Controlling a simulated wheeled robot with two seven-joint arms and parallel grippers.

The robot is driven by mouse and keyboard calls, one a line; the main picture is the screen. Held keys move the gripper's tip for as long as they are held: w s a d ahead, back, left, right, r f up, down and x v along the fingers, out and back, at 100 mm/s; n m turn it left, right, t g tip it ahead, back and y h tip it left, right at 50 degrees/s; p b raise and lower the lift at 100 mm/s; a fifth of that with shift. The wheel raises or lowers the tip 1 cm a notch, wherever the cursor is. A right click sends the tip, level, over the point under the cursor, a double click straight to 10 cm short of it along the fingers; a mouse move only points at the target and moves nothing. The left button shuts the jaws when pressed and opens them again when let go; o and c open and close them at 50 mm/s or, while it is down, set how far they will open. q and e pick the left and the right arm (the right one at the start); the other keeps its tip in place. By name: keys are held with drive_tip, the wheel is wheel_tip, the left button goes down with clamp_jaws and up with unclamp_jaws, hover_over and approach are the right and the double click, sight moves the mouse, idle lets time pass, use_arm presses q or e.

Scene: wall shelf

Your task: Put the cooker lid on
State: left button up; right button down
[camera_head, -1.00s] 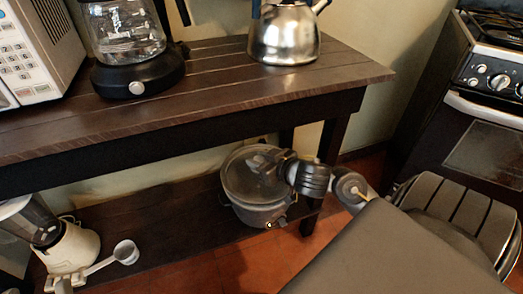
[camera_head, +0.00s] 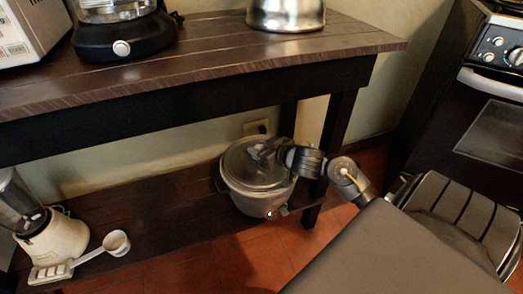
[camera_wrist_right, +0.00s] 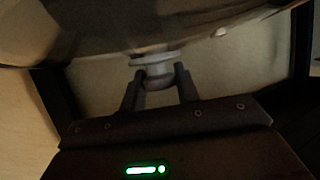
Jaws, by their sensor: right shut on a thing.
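The cooker (camera_head: 262,204) is a grey, round pot with side handles and a small light on its front, standing on the lower shelf. Its glassy lid (camera_head: 240,170) lies over the cooker's mouth, roughly level; I cannot tell whether its rim touches all round. My right gripper (camera_head: 262,152) is at the top of the lid, its arm coming in from the right. In the right wrist view, the two fingers (camera_wrist_right: 157,80) are shut on the lid's knob, with the lid (camera_wrist_right: 100,38) blurred beyond. My left gripper is not in view.
The upper shelf (camera_head: 230,62) overhangs the cooker, with a kettle (camera_head: 285,14) and coffee maker (camera_head: 120,40) on it. A shelf leg (camera_head: 335,140) stands close right of the cooker.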

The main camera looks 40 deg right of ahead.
drive_tip(key=shift+f, duration=0.2)
drive_tip(key=c, duration=1)
unclamp_jaws()
drive_tip(key=shift+f, duration=0.1)
drive_tip(key=shift+c, duration=0.2)
